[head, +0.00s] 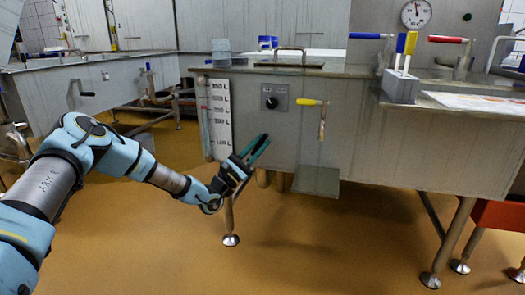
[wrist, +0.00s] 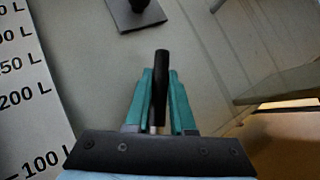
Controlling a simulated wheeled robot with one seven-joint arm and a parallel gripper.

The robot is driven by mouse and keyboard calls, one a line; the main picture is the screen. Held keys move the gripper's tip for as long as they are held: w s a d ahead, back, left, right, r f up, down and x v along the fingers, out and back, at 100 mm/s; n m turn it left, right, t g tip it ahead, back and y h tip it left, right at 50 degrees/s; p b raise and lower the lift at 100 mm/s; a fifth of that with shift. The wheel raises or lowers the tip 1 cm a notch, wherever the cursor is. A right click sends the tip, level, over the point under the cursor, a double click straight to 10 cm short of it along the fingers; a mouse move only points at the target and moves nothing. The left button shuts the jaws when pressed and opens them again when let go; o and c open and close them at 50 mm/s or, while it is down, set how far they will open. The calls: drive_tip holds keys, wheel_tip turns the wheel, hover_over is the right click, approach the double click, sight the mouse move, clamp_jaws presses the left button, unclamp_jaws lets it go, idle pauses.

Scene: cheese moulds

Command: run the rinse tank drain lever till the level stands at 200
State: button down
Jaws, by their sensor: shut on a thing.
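The rinse tank (head: 300,150) is a grey steel vessel with a white litre scale (head: 220,118) at its left front, also at the left edge of the wrist view (wrist: 30,100). A sight tube (head: 204,120) runs beside the scale; I cannot make out its level. My gripper (head: 259,147) is in front of the tank, right of the scale's lower end. In the wrist view its teal fingers (wrist: 160,85) are shut on a black-handled lever (wrist: 161,75), with a bit of pale metal rod below the handle. I take this as the drain lever; the fingers partly hide it.
A black knob on a grey plate (head: 270,101) and a yellow-handled valve (head: 310,102) are on the tank front, right of my gripper. A grey shelf (head: 316,180) juts out below. A block with coloured handles (head: 401,86) stands at right. Open floor lies in front.

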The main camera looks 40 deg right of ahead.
drive_tip(key=shift+w+a+n+t, duration=0.2)
drive_tip(key=shift+n+t, duration=0.2)
drive_tip(key=shift+n, duration=0.2)
drive_tip(key=c, duration=0.8)
unclamp_jaws()
drive_tip(key=shift+d, duration=0.1)
drive_tip(key=shift+o, duration=0.2)
drive_tip(key=shift+r, duration=0.1)
drive_tip(key=p+v, duration=0.1)
drive_tip(key=v, duration=0.9)
drive_tip(key=shift+a+f+p, duration=0.25)
drive_tip(key=shift+f+p, duration=0.05)
drive_tip(key=shift+f, duration=0.1)
